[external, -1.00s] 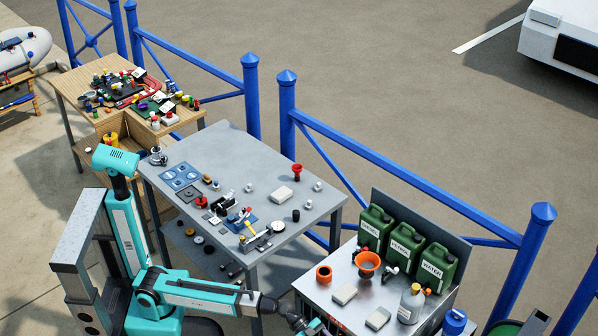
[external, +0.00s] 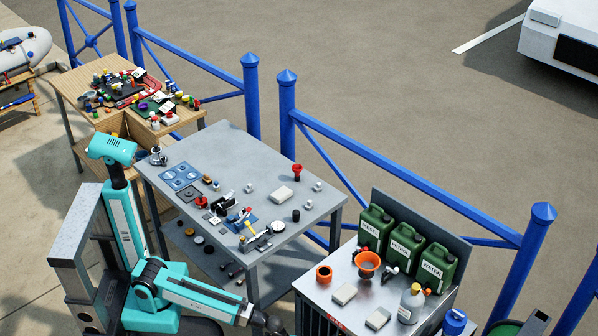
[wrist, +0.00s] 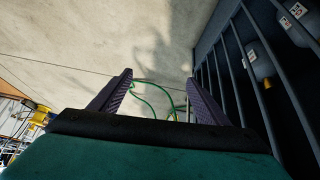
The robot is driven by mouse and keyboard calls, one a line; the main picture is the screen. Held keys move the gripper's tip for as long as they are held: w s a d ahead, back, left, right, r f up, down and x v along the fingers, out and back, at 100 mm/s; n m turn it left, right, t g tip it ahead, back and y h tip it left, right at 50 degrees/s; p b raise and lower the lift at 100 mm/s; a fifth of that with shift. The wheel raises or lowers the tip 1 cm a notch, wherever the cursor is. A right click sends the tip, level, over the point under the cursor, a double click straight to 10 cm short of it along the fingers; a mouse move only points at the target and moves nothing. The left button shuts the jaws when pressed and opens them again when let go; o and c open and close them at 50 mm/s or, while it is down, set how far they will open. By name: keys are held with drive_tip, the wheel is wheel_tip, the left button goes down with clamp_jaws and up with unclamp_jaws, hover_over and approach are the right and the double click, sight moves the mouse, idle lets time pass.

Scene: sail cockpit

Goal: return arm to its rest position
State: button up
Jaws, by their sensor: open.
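My gripper shows in the wrist view (wrist: 163,100) with its two dark ribbed fingers spread wide apart and nothing between them. Beyond the fingers are bare concrete ground and a thin green line or hose (wrist: 150,88). In the external view my teal arm is at the lower left, its forearm reaching right and down to the bottom edge. The gripper itself is out of frame there.
A grey table (external: 250,155) with small fittings stands behind my arm. To the right is a metal bench (external: 335,278) with green cans (external: 405,240) and an orange funnel (external: 367,262). A dark slatted rack (wrist: 245,75) is close on the right in the wrist view. Blue railings (external: 420,195) run behind.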

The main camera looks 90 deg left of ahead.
drive_tip(key=s+a+f+n+g+y+p, duration=0.2)
drive_tip(key=s+a+f+n+g+p, duration=0.3)
drive_tip(key=s+a+p, duration=0.7)
drive_tip(key=s+a+n+g+y+p, duration=0.1)
drive_tip(key=s+a+g+p, duration=0.1)
drive_tip(key=s, duration=0.9)
drive_tip(key=s+a+n+g+y+p, duration=0.1)
drive_tip(key=s+a, duration=0.5)
drive_tip(key=s, duration=0.6)
drive_tip(key=f+n+g+p, duration=0.1)
drive_tip(key=g+p, duration=0.1)
drive_tip(key=p, duration=0.1)
drive_tip(key=shift+a, duration=0.15)
